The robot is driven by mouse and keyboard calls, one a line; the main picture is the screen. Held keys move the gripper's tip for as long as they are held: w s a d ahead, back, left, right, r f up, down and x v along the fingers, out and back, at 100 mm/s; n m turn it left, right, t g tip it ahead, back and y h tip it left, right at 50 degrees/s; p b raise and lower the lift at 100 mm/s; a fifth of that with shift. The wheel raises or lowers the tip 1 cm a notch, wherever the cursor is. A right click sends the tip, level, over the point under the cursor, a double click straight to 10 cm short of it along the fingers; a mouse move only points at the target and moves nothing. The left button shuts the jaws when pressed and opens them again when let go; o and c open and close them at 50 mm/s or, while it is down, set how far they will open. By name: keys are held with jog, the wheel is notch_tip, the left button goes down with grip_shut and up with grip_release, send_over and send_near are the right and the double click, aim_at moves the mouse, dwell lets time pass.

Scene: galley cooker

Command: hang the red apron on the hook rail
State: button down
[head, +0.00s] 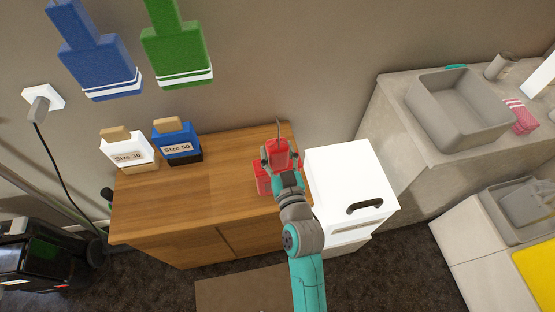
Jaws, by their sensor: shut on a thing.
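The red apron (263,178) shows at the right end of the wooden cabinet top, partly hidden behind my gripper and wrist. My gripper (278,152) is shut on its upper part, with red showing between the fingers. A thin grey piece stands up beyond the fingers. I cannot tell whether the apron's lower part touches the cabinet top. A blue apron (102,66) and a green apron (178,55) hang against the wall at the upper left. Their tops and the hook rail are outside the picture.
On the wooden cabinet (215,190) stand a white "Size 30" box (128,155) and a blue "Size 50" box (177,147). A white bin (345,180) stands right of the cabinet. A counter with a grey sink (455,110) is at right. A wall plug (40,104) trails a cable.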

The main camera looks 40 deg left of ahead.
notch_tip(320, 180, up, 8)
jog(key=shift+f, duration=0.2)
